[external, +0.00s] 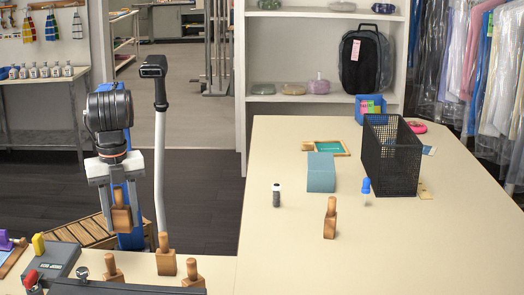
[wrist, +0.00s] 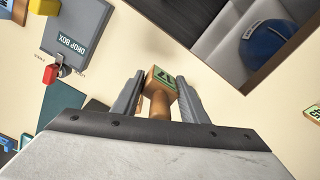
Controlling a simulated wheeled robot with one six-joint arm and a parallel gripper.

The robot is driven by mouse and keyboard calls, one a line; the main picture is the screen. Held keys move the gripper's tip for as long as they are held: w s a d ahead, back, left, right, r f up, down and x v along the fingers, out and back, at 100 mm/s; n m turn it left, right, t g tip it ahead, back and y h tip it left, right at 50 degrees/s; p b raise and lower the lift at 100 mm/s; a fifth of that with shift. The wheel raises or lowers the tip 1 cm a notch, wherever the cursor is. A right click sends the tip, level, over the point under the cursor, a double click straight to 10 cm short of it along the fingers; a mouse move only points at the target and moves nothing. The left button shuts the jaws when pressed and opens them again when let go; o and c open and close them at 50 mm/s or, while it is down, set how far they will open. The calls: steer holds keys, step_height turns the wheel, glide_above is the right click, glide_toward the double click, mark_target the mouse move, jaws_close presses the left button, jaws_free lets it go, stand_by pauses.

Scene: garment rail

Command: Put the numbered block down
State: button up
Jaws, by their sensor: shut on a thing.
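My gripper (external: 120,190) is shut on a wooden numbered block (external: 121,220) with a peg-like handle, at the left of the external view. In the wrist view the block (wrist: 161,78) sits between my two fingers (wrist: 157,98), its handle toward the palm. A green label with dark digits faces away from the palm; I cannot read the digits surely. The block appears to hang above the surface; the exact gap is unclear. Similar wooden blocks stand at the front left, one of them here (external: 166,262), and one stands mid-table (external: 330,222).
A dark-rimmed open container (wrist: 205,45) is at upper right. A black mesh basket (external: 390,160) and a blue-grey block (external: 320,173) stand on the beige table (external: 290,255).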

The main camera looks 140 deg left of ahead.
mark_target(130, 265)
steer(key=shift+f, duration=5)
steer(key=shift+f, duration=0.1)
steer(key=o, duration=1.2)
step_height(130, 265, up, 12)
steer(key=shift+r, duration=0.15)
